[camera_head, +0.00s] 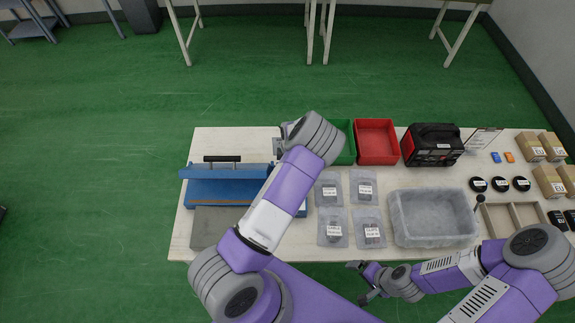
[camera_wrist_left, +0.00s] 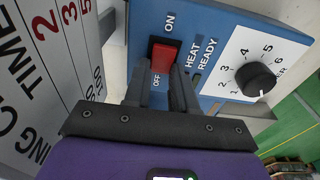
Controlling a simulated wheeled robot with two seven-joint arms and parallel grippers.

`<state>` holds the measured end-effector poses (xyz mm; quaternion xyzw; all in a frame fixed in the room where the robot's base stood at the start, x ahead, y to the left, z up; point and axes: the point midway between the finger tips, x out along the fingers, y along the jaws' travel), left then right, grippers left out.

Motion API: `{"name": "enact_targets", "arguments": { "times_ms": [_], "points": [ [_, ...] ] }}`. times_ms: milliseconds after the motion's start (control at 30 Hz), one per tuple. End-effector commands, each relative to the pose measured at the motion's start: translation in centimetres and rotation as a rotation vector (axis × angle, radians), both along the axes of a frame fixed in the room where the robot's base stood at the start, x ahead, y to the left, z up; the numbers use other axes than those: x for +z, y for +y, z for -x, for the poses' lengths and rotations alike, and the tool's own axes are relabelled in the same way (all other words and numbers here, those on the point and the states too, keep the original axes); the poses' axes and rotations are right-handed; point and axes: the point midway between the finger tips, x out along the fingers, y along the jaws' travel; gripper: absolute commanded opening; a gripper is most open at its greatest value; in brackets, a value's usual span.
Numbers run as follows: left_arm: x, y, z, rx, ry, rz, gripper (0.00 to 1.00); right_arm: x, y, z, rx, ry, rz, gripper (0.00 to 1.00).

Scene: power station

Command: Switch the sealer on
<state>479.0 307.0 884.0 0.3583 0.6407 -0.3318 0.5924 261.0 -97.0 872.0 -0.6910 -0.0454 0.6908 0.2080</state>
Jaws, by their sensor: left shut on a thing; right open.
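The blue sealer (camera_head: 225,190) with a black handle bar (camera_head: 222,158) stands at the left of the table. In the left wrist view its blue panel (camera_wrist_left: 145,25) carries a red rocker switch (camera_wrist_left: 165,57) between the words ON and OFF. My left gripper (camera_wrist_left: 162,85) has its two dark fingers at the red switch, shut on it near the OFF end. I cannot tell which way the rocker is tipped. My right gripper (camera_head: 361,283) is open and empty at the table's front edge.
A black dial (camera_wrist_left: 256,78) is right of the switch. A white TIME chart (camera_wrist_left: 45,80) stands left. The table (camera_head: 235,140) also holds labelled bags (camera_head: 329,190), a green bin (camera_head: 346,143), a red bin (camera_head: 376,140), a black-and-red machine (camera_head: 432,144) and a grey tray (camera_head: 432,235).

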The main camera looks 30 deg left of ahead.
Motion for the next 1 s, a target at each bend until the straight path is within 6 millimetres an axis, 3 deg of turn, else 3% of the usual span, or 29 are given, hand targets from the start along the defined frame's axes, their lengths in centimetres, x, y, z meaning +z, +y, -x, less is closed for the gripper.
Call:
{"name": "enact_targets", "arguments": {
  "times_ms": [133,400,833,867,1000],
  "points": [
    [0.0,-0.5,-0.2,-0.011,0.074,-0.122,0.00,0.1,0.0,0.0,0.000,0.000,0.000,1.00],
    [-0.2,-0.9,-0.6,-0.005,0.186,-0.307,0.00,-2.7,0.0,0.0,0.000,0.000,0.000,1.00],
    [0.3,-1.0,-0.5,-0.001,0.204,-0.335,0.00,-2.8,0.0,0.0,0.000,0.000,0.000,1.00],
    [0.3,-1.0,-0.6,-0.001,0.204,-0.334,0.30,-2.8,0.0,0.0,0.000,0.000,0.000,1.00],
    [0.3,-1.0,-0.6,0.000,0.204,-0.334,0.51,-2.8,0.0,0.0,0.000,0.000,0.000,1.00]
  ]
}}
